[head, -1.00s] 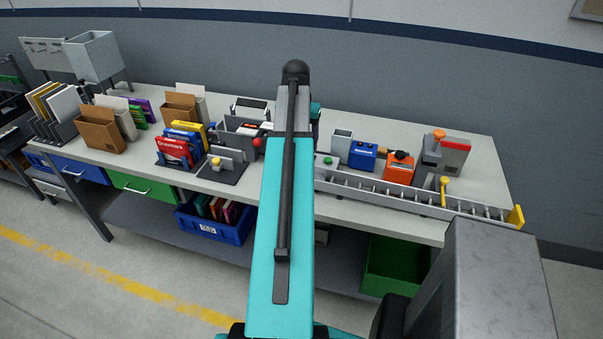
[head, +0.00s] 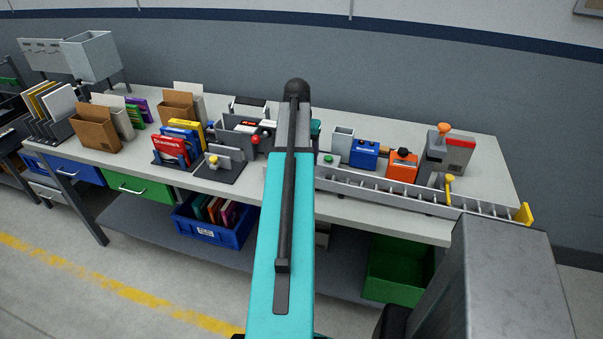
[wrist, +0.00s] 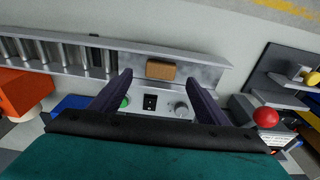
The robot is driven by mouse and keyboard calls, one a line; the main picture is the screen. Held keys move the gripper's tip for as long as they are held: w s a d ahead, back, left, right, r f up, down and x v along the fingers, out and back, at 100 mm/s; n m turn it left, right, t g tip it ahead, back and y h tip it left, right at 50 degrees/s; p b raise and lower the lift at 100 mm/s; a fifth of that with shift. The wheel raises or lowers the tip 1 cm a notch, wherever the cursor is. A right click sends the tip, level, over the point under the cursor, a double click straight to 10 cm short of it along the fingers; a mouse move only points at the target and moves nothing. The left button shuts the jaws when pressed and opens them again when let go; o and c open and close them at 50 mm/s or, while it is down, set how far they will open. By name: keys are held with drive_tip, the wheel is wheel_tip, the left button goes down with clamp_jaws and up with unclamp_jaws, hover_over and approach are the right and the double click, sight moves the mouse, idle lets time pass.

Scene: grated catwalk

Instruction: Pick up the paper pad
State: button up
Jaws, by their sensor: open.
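I cannot tell for certain which thing is the paper pad. A small tan block (wrist: 161,70) lies on a grey metal surface in the wrist view, just beyond and between my fingertips. My gripper (wrist: 158,82) is open, with its two dark fingers apart and nothing held between them. In the head view my own arm hides the gripper and the block. White sheets stand in brown holders (head: 97,130) at the left of the bench, well away from my arm.
A grey panel with a green button, a black switch and a knob (wrist: 181,109) sits below the fingers. A red ball knob (wrist: 265,117) rises at right. A slotted rail (head: 420,193) runs along the bench front. An orange box (head: 402,167) stands behind it.

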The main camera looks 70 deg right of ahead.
drive_tip(key=shift+f, duration=0.1)
drive_tip(key=shift+w+d+f+b, duration=0.1)
drive_tip(key=shift+d+f+b, duration=0.1)
drive_tip(key=shift+f+b, duration=0.95)
drive_tip(key=shift+d+f+b, duration=0.2)
drive_tip(key=shift+f+b, duration=0.6)
drive_tip(key=shift+f, duration=0.55)
drive_tip(key=c, duration=1.1)
